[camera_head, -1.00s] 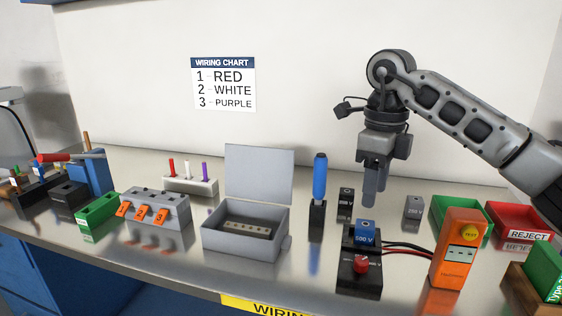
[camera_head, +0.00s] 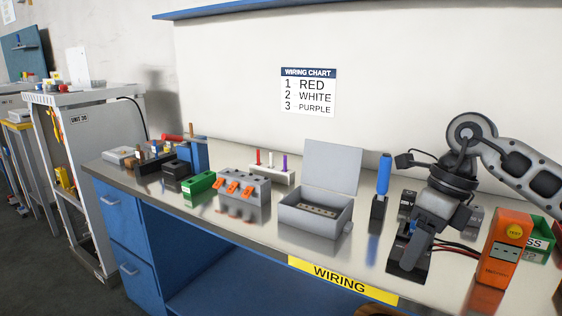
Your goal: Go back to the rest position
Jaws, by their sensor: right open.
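My right gripper (camera_head: 416,252) is at the right of the head view, on an arm that comes in from the right edge. Its fingers point down and to the left, in front of the black dispenser block (camera_head: 404,271) with red and black wires. The jaws are open and I see nothing held between them. The gripper hides most of that block and its blue 500 V piece; I cannot tell whether it touches them. My left gripper is not in view.
An open grey box (camera_head: 312,222) stands left of a blue-handled tool (camera_head: 383,174) in a black holder. An orange tester (camera_head: 502,250) stands right of the gripper. Green bins and a grey block with orange tags (camera_head: 243,186) line the bench. The bench's front edge carries a yellow WIRING label (camera_head: 342,279).

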